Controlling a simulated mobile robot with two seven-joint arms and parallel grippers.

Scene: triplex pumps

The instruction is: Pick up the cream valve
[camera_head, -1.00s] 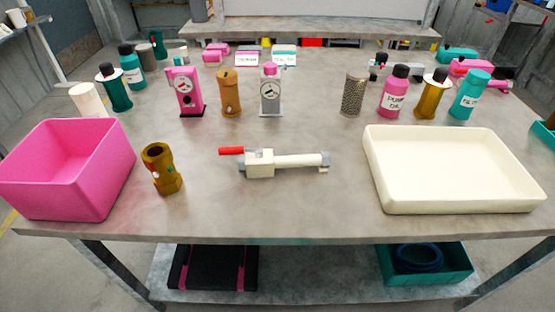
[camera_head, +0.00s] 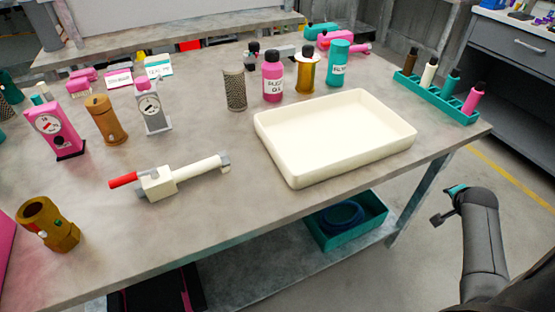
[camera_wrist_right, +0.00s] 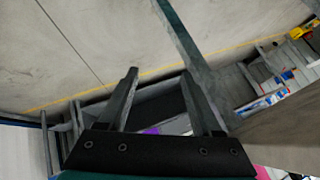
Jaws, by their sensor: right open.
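The cream valve (camera_head: 160,183) lies on the grey table in the head view, left of centre. It has a red handle at its left end, a blocky cream body and a long cream tube ending in a grey collar at the right. Nothing grips it. My right gripper (camera_head: 446,206) is off the table's right side, well away from the valve. In the right wrist view the right gripper (camera_wrist_right: 158,80) has its two fingers apart with nothing between them. My left gripper is not in view.
A cream tray (camera_head: 292,180) stands right of the valve. A brass fitting (camera_head: 48,226) stands at the front left. Pump-like units, bottles and a perforated cylinder (camera_head: 235,91) stand behind. A teal rack (camera_head: 438,97) is at the right edge. The table around the valve is clear.

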